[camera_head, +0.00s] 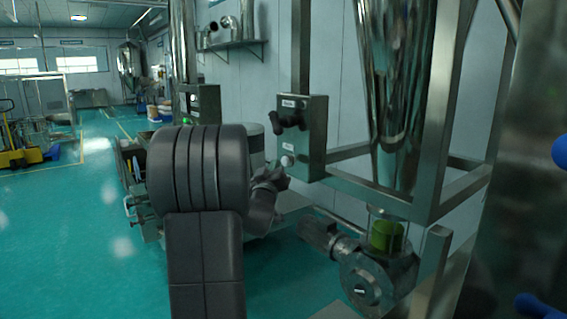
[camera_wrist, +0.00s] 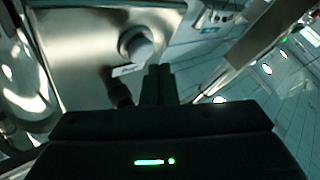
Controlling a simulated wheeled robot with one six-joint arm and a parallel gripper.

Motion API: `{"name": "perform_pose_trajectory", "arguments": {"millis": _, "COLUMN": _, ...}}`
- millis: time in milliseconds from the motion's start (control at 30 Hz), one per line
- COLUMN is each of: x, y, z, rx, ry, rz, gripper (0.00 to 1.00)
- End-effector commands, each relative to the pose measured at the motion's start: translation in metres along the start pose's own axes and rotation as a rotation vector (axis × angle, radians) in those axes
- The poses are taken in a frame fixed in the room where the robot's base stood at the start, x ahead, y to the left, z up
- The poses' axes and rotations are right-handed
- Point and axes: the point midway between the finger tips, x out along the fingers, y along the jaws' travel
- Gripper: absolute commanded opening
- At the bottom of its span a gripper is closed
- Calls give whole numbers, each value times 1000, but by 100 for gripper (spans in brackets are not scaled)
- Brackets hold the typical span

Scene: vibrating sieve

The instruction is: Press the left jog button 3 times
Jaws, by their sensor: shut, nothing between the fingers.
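A steel control box (camera_head: 314,135) is mounted on the frame, with a black knob (camera_head: 290,118) in its upper half and a round white button (camera_head: 287,160) in its lower half. My gripper (camera_head: 280,176) is just below and left of the white button, partly hidden behind my arm. In the wrist view, my gripper's fingers (camera_wrist: 158,82) are together and empty. The white button (camera_wrist: 137,46) is just beyond their tips, with a small label beside it. I cannot tell whether they touch. The label is too blurred to read as left jog.
Another box with buttons (camera_head: 200,104) stands farther left. A shiny steel hopper (camera_head: 396,90) hangs in a metal frame at right, above a motor and a round steel housing (camera_head: 375,280). A shelf (camera_head: 232,44) is on the back wall.

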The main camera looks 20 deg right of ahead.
Motion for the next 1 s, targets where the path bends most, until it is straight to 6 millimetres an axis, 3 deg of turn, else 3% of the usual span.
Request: {"name": "perform_pose_trajectory", "arguments": {"millis": 1000, "x": 6, "y": 4, "z": 5, "rx": 1, "ry": 0, "rz": 1, "gripper": 0}}
